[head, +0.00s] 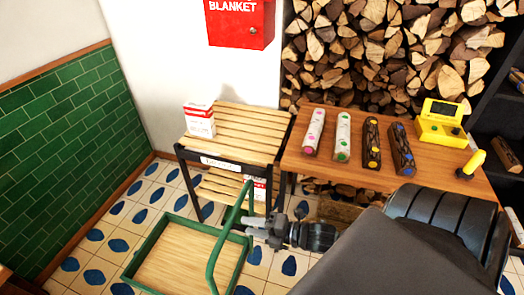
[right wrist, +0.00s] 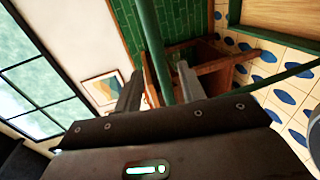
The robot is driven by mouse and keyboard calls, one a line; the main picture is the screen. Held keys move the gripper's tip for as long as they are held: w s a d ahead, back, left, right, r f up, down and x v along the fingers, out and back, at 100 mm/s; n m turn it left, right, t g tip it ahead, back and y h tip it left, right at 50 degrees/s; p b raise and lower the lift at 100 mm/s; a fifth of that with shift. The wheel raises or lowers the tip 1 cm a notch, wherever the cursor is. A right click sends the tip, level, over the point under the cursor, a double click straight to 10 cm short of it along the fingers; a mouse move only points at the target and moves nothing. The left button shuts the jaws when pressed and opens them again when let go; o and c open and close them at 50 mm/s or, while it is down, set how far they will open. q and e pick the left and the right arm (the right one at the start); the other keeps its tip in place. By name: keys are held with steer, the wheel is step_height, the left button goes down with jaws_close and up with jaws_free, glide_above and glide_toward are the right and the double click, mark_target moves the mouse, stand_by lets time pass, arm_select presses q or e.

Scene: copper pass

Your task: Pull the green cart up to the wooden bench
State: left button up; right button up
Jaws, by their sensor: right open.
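The green cart (head: 141,252) stands on the tiled floor at the lower middle of the head view, with a pale wooden bed and a tall green handle (head: 214,262). The slatted wooden bench (head: 240,117) stands behind it on dark legs, with floor between the two. My right gripper (head: 250,222) is at the handle's upper part. In the right wrist view the green handle bar (right wrist: 150,35) passes between the two spread fingers of the gripper (right wrist: 158,82). The fingers look apart, not closed on the bar. My left gripper is not in view.
A red and white box (head: 199,120) sits on the bench. To its right a wooden table (head: 440,165) holds several log pieces and a yellow device (head: 441,125). Stacked firewood (head: 375,50) is behind. A green-tiled wall (head: 65,135) bounds the left. Patterned floor beside the cart is clear.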

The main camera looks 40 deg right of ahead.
steer(key=shift+v, duration=1.65)
steer(key=s+d+f+m+g+h, duration=0.2)
steer(key=s+d+f+m+h, duration=0.25)
steer(key=f, duration=0.65)
steer(key=s+d+f+m+g+h, duration=0.1)
steer(key=s+d+f+m+g, duration=0.15)
steer(key=d+f+m, duration=0.5)
steer(key=s+d+f+m+g+h, duration=0.2)
steer(key=s+d+f+h, duration=0.3)
steer(key=f, duration=0.9)
steer(key=s+a+f+m+g, duration=0.35)
steer(key=s+f+m, duration=0.25)
steer(key=s+f, duration=0.7)
steer(key=s+a+f+m+g+y, duration=0.1)
steer(key=a+f, duration=0.1)
steer(key=a, duration=0.5)
steer(key=s+a+f+g+y, duration=0.1)
steer(key=s+a+f, duration=0.1)
steer(key=a, duration=0.5)
steer(key=shift+s+m+g, duration=0.3)
steer(key=shift+m, duration=0.1)
